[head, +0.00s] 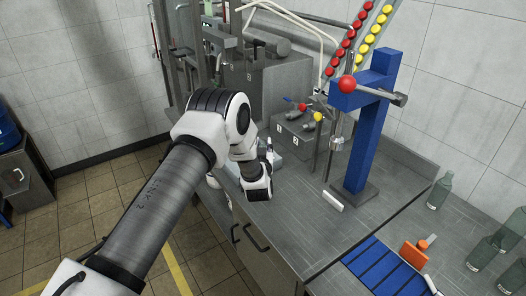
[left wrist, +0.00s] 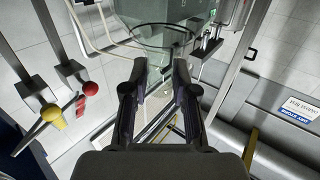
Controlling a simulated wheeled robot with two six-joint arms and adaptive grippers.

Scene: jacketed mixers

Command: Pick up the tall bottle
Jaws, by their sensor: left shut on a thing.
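In the left wrist view my left gripper (left wrist: 160,75) is shut on a clear glass thing (left wrist: 162,36), which looks like the tall bottle; its see-through body and dark round rim show at and beyond the fingertips. In the head view my left arm reaches in from the left to the counter's front edge, and its wrist hides most of the gripper and what it holds. My right gripper is not in view.
A blue stand (head: 365,135) with a red knob rises from the steel counter (head: 315,235). Several clear bottles, one here (head: 439,191), stand at the right near an orange piece (head: 414,253) and a blue ribbed mat (head: 374,272).

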